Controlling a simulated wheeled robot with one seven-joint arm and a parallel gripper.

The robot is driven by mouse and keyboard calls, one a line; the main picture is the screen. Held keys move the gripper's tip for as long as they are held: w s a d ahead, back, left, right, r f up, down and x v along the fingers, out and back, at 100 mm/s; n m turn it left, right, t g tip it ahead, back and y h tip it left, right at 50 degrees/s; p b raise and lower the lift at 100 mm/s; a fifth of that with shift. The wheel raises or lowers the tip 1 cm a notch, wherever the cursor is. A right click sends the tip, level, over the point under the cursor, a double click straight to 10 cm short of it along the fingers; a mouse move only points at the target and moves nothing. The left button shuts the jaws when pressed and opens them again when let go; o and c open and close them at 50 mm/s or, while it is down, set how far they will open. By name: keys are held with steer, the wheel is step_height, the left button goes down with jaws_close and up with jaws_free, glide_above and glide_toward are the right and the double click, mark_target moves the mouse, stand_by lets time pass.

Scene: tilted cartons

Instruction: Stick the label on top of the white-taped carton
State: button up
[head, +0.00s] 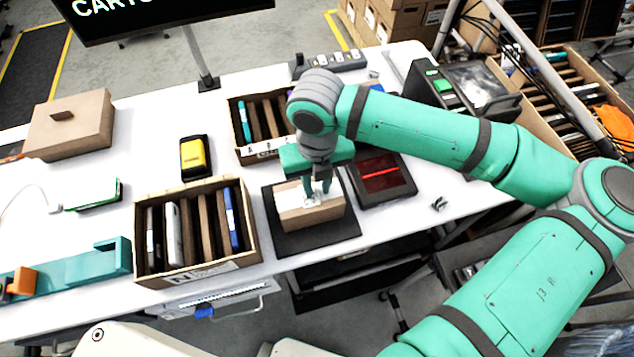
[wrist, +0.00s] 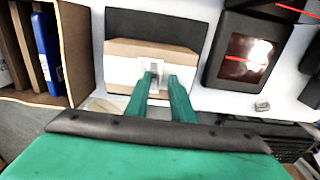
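The white-taped carton (head: 296,216) is a small brown box on a black mat (head: 283,243). In the wrist view, the carton (wrist: 125,48) has a wide white tape band (wrist: 118,72) across its top. A small white label (wrist: 152,66) with a dark mark shows on the tape at the fingertips and appears to lie flat there, partly covered by a finger. My gripper (head: 317,196) points down over the carton, its green fingertips (wrist: 162,76) at or just above the tape. The fingers stand apart with tape visible between them. Contact is hard to tell.
An open box of upright items (head: 196,272) stands left of the mat, another (head: 240,150) behind it. A black device with a red line (head: 385,177) is to the right. A yellow device (head: 194,157) and closed carton (head: 70,128) stand left. The table's front edge is near.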

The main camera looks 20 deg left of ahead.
mark_target(317, 190)
step_height(317, 190, up, 17)
stand_by(1.3)
steer(key=shift+f, duration=0.1)
stand_by(0.4)
